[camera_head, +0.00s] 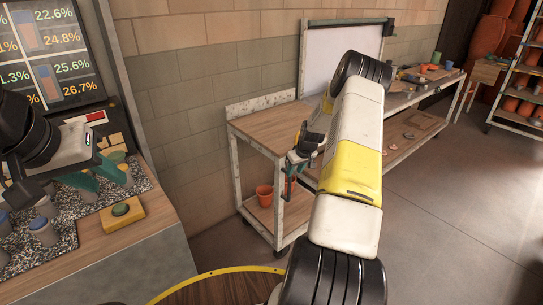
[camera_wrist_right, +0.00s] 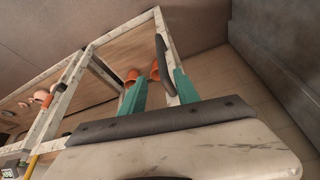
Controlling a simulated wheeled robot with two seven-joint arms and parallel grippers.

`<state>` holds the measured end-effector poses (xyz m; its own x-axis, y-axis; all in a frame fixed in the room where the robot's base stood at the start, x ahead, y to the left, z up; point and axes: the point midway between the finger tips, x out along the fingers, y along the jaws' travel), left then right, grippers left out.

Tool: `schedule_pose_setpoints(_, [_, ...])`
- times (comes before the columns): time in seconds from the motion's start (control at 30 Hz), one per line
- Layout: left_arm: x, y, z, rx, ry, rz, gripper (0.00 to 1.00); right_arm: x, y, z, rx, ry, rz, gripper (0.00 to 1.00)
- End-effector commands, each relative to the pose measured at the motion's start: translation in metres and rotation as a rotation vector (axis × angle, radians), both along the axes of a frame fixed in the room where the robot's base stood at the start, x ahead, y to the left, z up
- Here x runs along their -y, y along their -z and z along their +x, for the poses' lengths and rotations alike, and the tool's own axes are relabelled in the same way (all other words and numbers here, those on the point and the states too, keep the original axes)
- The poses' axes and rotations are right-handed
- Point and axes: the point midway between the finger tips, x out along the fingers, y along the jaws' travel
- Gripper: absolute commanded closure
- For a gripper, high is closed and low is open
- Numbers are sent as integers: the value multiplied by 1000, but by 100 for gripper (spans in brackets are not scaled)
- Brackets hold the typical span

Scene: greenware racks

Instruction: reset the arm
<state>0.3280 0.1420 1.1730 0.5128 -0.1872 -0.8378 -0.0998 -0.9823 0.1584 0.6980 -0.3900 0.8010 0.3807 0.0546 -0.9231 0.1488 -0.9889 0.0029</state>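My right arm reaches up through the middle of the head view, bent at the elbow. Its gripper (camera_head: 290,184) hangs beside the wood-topped cart (camera_head: 240,137). In the right wrist view the teal fingers of that gripper (camera_wrist_right: 158,90) are apart with nothing held between them; orange pots lie beyond. My left gripper (camera_head: 93,176) is at the left of the head view, over the speckled tray (camera_head: 91,222). Its teal fingers are spread, and I see nothing held between them.
Terracotta pots (camera_head: 264,195) stand on the cart's lower shelf. A workbench and pot shelves stand farther right. The floor (camera_head: 450,200) at right is clear.

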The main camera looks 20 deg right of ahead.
Motion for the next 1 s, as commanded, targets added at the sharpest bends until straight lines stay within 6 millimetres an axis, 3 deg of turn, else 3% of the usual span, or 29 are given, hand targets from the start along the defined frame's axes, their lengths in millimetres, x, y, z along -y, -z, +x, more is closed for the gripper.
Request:
schedule_pose_setpoints(0.13, [0,0,0,0,0,0,64,-1,-2,0,1,-1,0,62])
schedule_pose_setpoints(0.23, [0,0,0,0,0,0,64,-7,-19,1,4,-5,-6,62])
schedule_pose_setpoints(0.37, [0,0,0,0,0,0,64,-29,-76,-3,13,-14,-18,62])
schedule_pose_setpoints(0.47, [0,0,0,0,0,0,64,-54,-134,-16,21,-16,-27,62])
schedule_pose_setpoints(0.7, [0,0,0,0,0,0,64,-119,-253,-77,47,-4,-29,62])
schedule_pose_setpoints(0.8, [0,0,0,0,0,0,64,-144,-292,-112,62,6,-20,62])
schedule_pose_setpoints(1.0, [0,0,0,0,0,0,64,-188,-349,-195,94,30,19,62])
